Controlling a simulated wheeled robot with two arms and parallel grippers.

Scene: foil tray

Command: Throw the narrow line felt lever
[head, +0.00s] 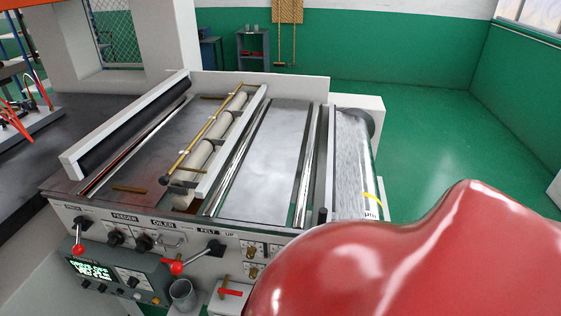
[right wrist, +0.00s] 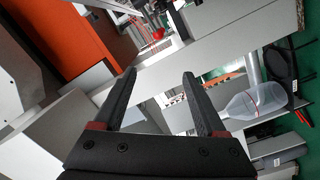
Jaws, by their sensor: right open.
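The felt lever (head: 177,267) is on the front panel of the machine in the head view, below the label reading FELT UP. Its red ball knob points left and slightly down from a black hub (head: 215,247). A similar red-knobbed lever (head: 79,249) hangs further left. My right gripper (right wrist: 158,74) is open in the right wrist view, with nothing between its two dark fingers. It does not show in the head view, so its place relative to the felt lever cannot be told. My left gripper is in neither view.
A large glossy red shape (head: 420,260) hides the machine's lower right. A grey cup (head: 182,294) and a small red handle (head: 230,291) are below the felt lever. A control box with a screen (head: 110,276) is at left. A clear bottle (right wrist: 255,101) shows in the right wrist view.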

